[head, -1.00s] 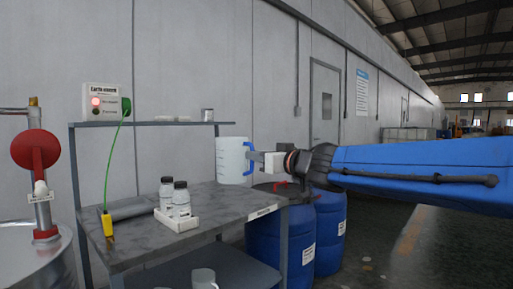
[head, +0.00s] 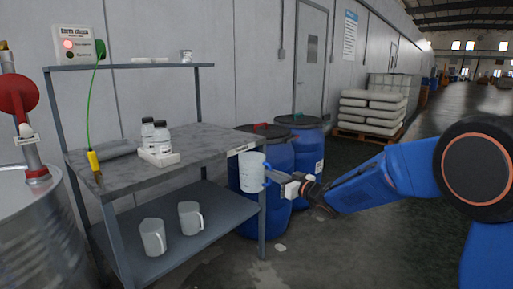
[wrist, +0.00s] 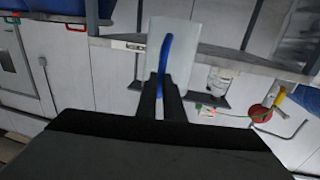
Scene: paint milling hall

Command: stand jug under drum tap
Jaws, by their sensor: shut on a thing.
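My gripper (head: 272,178) is shut on the blue handle (head: 267,172) of a white jug (head: 252,173). The jug is upright in the head view, in front of the right end of the workbench and below its top edge. In the wrist view the jug (wrist: 186,58) shows beyond the two dark fingers (wrist: 161,97), with its handle between them. A steel drum (head: 40,235) stands at the far left, partly cut off, with a red disc and metal fitting (head: 15,95) above it. I cannot make out a tap outlet.
The workbench (head: 205,143) holds bottles in a white tray (head: 160,158). Two pale jugs stand on its lower shelf (head: 215,208). Blue drums (head: 305,150) stand behind the held jug. The floor at front right is clear.

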